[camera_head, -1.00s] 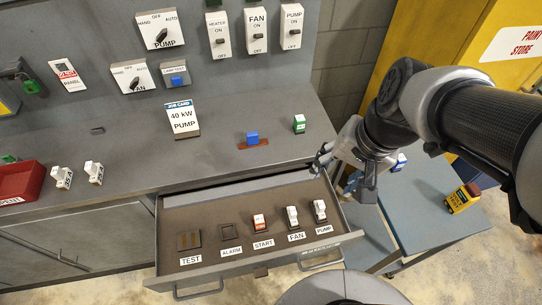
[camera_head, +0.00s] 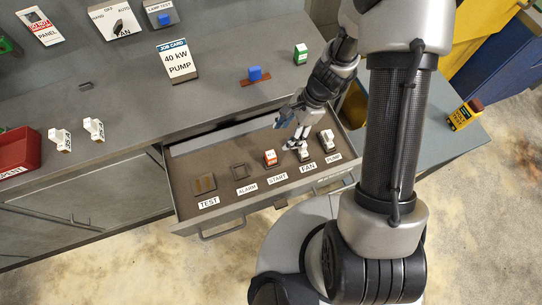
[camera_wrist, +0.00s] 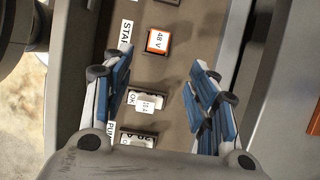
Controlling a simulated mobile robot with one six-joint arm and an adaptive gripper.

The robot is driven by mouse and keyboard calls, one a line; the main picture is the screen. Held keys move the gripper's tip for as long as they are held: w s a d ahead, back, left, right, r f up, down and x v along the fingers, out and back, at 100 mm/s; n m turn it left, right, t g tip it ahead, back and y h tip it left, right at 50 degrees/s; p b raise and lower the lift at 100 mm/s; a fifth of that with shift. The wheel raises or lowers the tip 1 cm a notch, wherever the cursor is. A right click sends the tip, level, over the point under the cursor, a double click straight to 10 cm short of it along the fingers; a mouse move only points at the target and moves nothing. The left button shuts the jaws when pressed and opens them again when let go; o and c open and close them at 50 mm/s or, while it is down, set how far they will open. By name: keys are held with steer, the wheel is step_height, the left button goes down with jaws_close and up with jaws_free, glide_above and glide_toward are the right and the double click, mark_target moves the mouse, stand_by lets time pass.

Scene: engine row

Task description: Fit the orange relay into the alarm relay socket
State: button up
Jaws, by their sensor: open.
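The orange relay (camera_head: 270,158), with a white top, stands in the START socket of the open drawer (camera_head: 185,180). In the wrist view the orange relay (camera_wrist: 158,40) shows a 48 V label and lies beyond my fingertips. The alarm relay socket (camera_head: 239,171) is an empty dark frame left of it, above the ALARM label (camera_head: 246,189). My gripper (camera_head: 291,130) is open and empty above the drawer, near the white fan relay (camera_head: 304,156). In the wrist view my gripper (camera_wrist: 160,88) has its two blue-padded fingers spread wide.
A white pump relay (camera_head: 327,140) stands at the drawer's right. The TEST socket (camera_head: 204,184) is at its left. On the bench are a blue block (camera_head: 255,74), a green block (camera_head: 301,54), a job card (camera_head: 177,60), two white relays (camera_head: 94,129) and a red bin (camera_head: 18,150).

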mark_target(271, 154)
steer(key=b+x, duration=0.2)
steer(key=x, duration=0.5)
steer(key=shift+a+f+b, duration=0.15)
steer(key=shift+b, duration=0.2)
steer(key=shift+s+b+x, duration=0.15)
steer(key=shift+b+x, duration=0.6)
steer(key=shift+x, duration=0.6)
steer(key=shift+s+b+x, duration=0.15)
steer(key=shift+b+x, duration=0.55)
steer(key=shift+x, duration=0.65)
steer(key=shift+a, duration=0.2)
steer(key=c, duration=1.2)
steer(key=shift+o, duration=0.2)
steer(key=shift+r, duration=0.25)
